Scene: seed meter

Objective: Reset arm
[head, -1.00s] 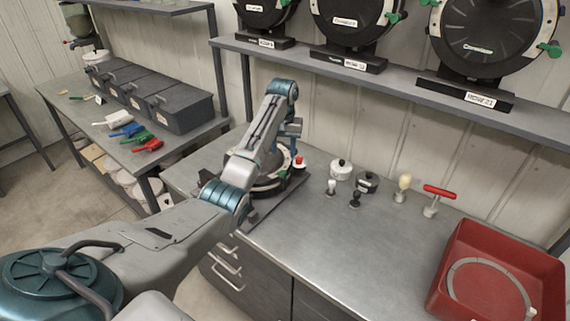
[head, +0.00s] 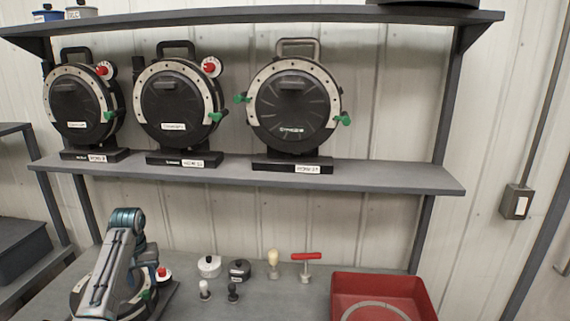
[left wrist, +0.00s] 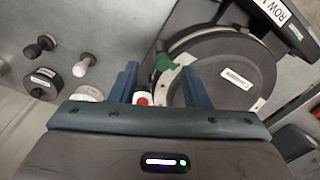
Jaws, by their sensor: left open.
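My left arm comes in at the lower left of the head view, with its gripper (head: 150,268) pointing down over a seed meter (head: 88,300) on the bench. In the left wrist view the gripper (left wrist: 160,88) is open, its two blue fingers apart. The round black meter (left wrist: 228,75) with its pale rim lies beyond them. A green clip (left wrist: 165,62) and a red-topped white knob (left wrist: 142,98) show between the fingers. I cannot tell whether a finger touches them. Part of the meter is hidden by my arm. My right gripper is not in view.
Several pots and stamps, including a white pot (head: 208,267), stand on the bench. A red-handled tool (head: 306,266) and a red tray (head: 385,285) are to the right. A shelf (head: 400,180) above holds three upright meters, one at right (head: 293,105).

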